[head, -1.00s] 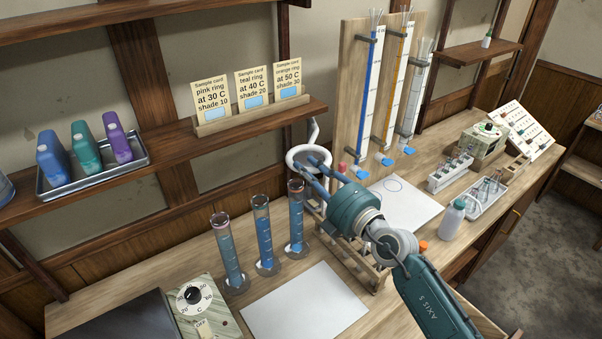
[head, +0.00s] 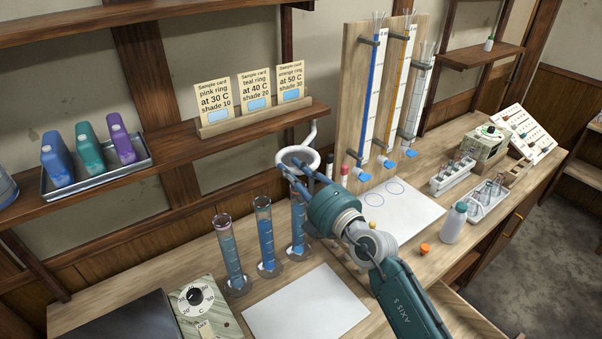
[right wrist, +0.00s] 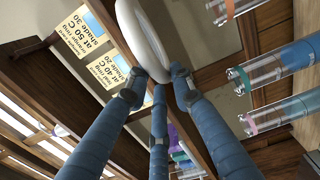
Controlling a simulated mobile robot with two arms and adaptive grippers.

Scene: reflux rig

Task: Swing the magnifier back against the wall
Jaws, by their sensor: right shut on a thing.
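The magnifier (head: 312,160) is a white ring on a curved white arm, standing out below the shelf with the sample cards. My right gripper (head: 291,173) is shut on the near left side of its rim. In the right wrist view the white rim (right wrist: 143,38) lies between the blue fingers (right wrist: 158,85). The wall end of the magnifier's arm is partly hidden by the shelf. My left gripper is not in view.
Several blue-filled cylinders (head: 265,240) stand just below and left of the magnifier. A wooden board with tall burettes (head: 370,95) rises to its right. The shelf with sample cards (head: 240,98) is close above. White sheets (head: 308,303) lie on the bench.

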